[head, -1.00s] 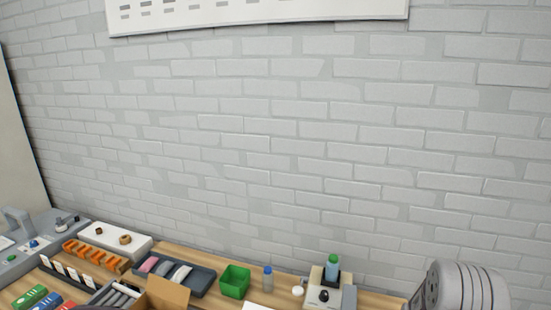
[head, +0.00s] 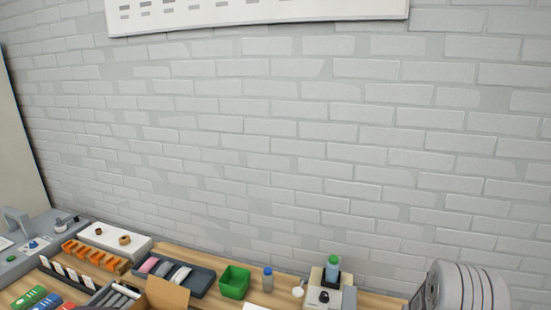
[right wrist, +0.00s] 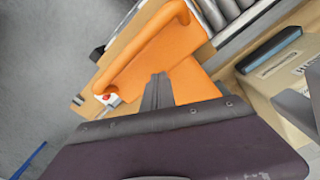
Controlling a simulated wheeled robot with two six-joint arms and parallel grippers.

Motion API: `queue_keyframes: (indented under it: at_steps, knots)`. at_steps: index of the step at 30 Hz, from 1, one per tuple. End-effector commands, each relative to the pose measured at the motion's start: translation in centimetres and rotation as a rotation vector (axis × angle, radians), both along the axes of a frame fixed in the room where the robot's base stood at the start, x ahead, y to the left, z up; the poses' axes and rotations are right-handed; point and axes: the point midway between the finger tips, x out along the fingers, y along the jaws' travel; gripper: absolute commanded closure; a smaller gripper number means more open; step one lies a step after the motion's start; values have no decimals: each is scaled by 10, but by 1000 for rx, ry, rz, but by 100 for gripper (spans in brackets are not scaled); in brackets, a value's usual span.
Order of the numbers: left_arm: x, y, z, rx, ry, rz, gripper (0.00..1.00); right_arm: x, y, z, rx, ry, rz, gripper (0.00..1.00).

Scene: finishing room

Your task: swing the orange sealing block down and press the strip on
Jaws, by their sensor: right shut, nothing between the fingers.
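The orange sealing block (right wrist: 145,57) fills the upper middle of the right wrist view, with a rounded bar along its edge and a flat orange face beside it. My right gripper (right wrist: 158,78) is shut and empty, its dark fingertips over the orange part. I cannot tell whether they touch it. My gripper's dark body covers the lower part of that view. I cannot make out the strip. The sealing block does not show in the head view, and neither gripper is seen there.
Grey rollers (right wrist: 232,12) lie beside the orange block, and a cardboard box (right wrist: 290,80) is at the right. A small red button (right wrist: 107,97) shows at the left. In the head view, a green bin (head: 235,284), an orange rack (head: 95,256) and a bottle machine (head: 327,290) stand along the wall.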

Motion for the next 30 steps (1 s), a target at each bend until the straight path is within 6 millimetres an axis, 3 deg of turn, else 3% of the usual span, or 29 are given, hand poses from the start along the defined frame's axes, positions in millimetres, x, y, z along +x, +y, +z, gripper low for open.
queue_keyframes:
  at_steps: [30]
  knots:
    - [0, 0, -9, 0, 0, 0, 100, 0, 0, -12, 0, 0, 0, 100]
